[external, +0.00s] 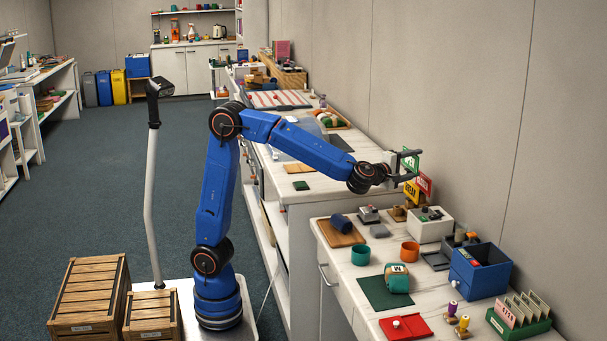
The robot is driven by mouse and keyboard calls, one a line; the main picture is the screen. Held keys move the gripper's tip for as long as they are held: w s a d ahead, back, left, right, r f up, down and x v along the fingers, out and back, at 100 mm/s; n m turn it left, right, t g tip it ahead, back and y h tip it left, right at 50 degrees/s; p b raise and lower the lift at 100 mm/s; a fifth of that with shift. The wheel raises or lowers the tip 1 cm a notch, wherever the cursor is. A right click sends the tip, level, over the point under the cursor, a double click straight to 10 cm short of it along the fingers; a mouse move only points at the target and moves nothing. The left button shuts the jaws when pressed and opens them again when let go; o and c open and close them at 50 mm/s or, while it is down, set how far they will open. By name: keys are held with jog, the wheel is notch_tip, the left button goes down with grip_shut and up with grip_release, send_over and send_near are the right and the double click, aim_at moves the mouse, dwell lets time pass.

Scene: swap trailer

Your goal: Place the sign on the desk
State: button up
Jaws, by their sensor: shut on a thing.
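My gripper (404,166) is at the end of the outstretched arm, above the back part of the desk, near the wall. It is shut on a small green and white sign (411,162), partly hidden by the fingers. Just below and beside it are a red sign (424,183) and a yellow sign (411,191); the picture is too small to tell whether they touch the gripper. The white desk (342,284) stands at the front right.
On the desk are a wooden board (341,233), a dark green mat (377,297) with a teal object (397,278), a red tray (405,327), an orange cup (410,251), a blue box (480,270) and a green rack (520,320). A longer counter (330,183) stands behind.

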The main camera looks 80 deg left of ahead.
aim_at(416, 170)
jog(key=shift+h, duration=0.3)
jog(key=s+d, duration=0.1)
jog(key=s+d+f, duration=0.1)
jog(key=d, duration=0.1)
jog(key=shift+d+f, duration=0.15)
notch_tip(416, 170, down, 10)
jog(key=shift+d+f, duration=0.1)
jog(key=shift+f, duration=0.1)
jog(key=o, duration=1.1)
jog(key=v, duration=1.2)
jog(key=shift+s+r, duration=0.1)
jog(key=shift+r, duration=0.05)
